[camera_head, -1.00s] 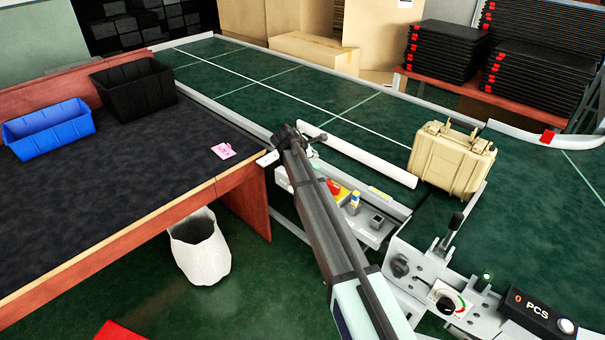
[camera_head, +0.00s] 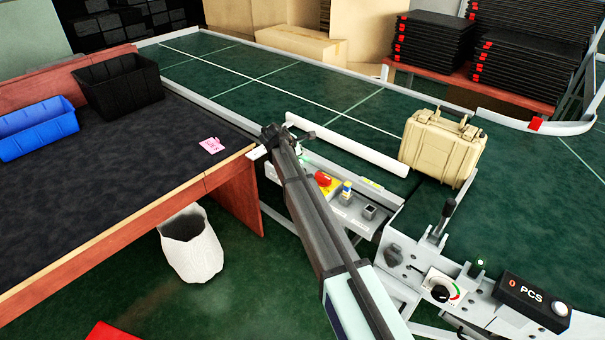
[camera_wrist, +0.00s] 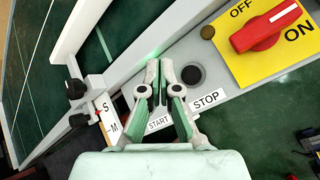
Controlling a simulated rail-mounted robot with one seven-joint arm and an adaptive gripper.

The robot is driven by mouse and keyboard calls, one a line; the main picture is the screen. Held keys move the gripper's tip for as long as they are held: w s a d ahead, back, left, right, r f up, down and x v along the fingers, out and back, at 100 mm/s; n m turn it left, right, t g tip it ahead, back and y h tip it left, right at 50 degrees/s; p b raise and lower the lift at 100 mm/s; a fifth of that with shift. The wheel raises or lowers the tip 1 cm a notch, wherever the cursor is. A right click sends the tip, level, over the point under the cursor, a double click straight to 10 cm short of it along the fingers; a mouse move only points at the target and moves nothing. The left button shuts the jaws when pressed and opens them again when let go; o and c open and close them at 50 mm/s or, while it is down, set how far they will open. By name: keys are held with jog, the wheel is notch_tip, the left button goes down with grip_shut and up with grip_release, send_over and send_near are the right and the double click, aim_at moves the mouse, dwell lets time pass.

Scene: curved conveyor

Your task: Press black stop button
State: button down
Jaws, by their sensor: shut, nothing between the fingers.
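The black stop button (camera_wrist: 192,75) is a round dark disc on the grey panel in the wrist view, above the STOP label (camera_wrist: 208,98). My gripper (camera_wrist: 160,65) is shut and empty, with its fingertips just left of the button in that view. Its fingers cover part of the panel above the START label (camera_wrist: 158,122), where a green glow shows beside the tips. I cannot tell whether the fingertips touch the panel. In the head view my arm reaches over the control panel (camera_head: 345,205), and I cannot make out the stop button there.
A red rotary switch (camera_wrist: 265,27) on a yellow plate sits right of the button. Black knobs (camera_wrist: 77,89) stand at the left. A beige case (camera_head: 440,148) rests on the green conveyor (camera_head: 260,75). A table (camera_head: 110,175) with bins stands left of the panel.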

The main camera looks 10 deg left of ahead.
jog(key=shift+f+b, duration=1)
jog(key=shift+f, duration=1.8)
jog(key=shift+f, duration=0.2)
jog(key=shift+f, duration=0.25)
jog(key=shift+f, duration=0.4)
jog(key=shift+r, duration=0.1)
jog(key=shift+r+p, duration=0.45)
jog(key=shift+r, duration=0.3)
jog(key=shift+r+p, duration=1.4)
jog(key=shift+r, duration=1.1)
